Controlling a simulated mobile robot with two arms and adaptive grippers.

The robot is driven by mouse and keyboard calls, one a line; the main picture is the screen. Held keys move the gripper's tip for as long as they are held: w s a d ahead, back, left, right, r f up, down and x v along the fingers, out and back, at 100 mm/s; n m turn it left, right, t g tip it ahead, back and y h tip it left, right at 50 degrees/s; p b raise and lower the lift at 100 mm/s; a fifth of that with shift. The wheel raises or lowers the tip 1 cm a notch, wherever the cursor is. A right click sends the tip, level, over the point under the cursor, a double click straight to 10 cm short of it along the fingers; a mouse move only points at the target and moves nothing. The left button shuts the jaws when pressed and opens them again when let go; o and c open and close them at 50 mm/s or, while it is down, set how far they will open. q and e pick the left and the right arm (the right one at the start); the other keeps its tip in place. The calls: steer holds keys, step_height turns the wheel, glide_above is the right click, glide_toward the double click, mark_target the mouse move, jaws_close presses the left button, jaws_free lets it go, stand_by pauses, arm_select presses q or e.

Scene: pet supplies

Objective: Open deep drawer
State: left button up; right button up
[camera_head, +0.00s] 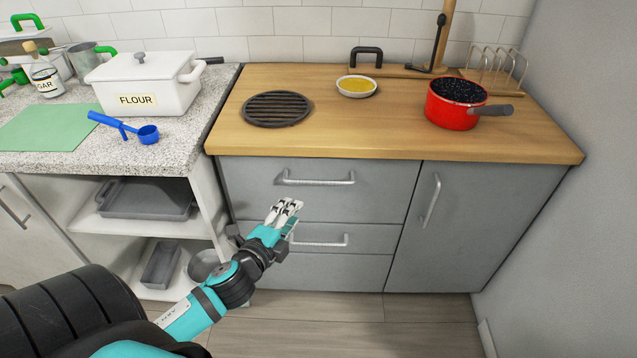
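A grey cabinet under a wooden counter has stacked drawers, all closed. The upper drawer front (385,207) carries a silver bar handle (315,181). The drawer front below it (375,240) carries a similar handle (325,243). A further grey front (340,272) lies at the bottom, with no handle visible. Which one is the deep drawer I cannot tell. My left gripper (285,210) is in front of the drawers, its tips between the two handles in the picture. It partly hides the lower handle's left end. Its finger gap is unclear. My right gripper is not in view.
A closed cabinet door (470,220) with a vertical handle is right of the drawers. An open shelf unit (125,226) with trays stands left. A red pot (450,113), a yellow-filled dish (356,88) and a dark grate (276,108) sit on the counter. The floor (400,320) in front is clear.

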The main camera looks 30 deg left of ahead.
mark_target(318, 184)
arm_select(q)
steer(key=x, duration=1.5)
steer(key=shift+w+d+f, duration=0.1)
steer(key=shift+w+f, duration=0.1)
steer(key=shift+w, duration=0.2)
jaws_close()
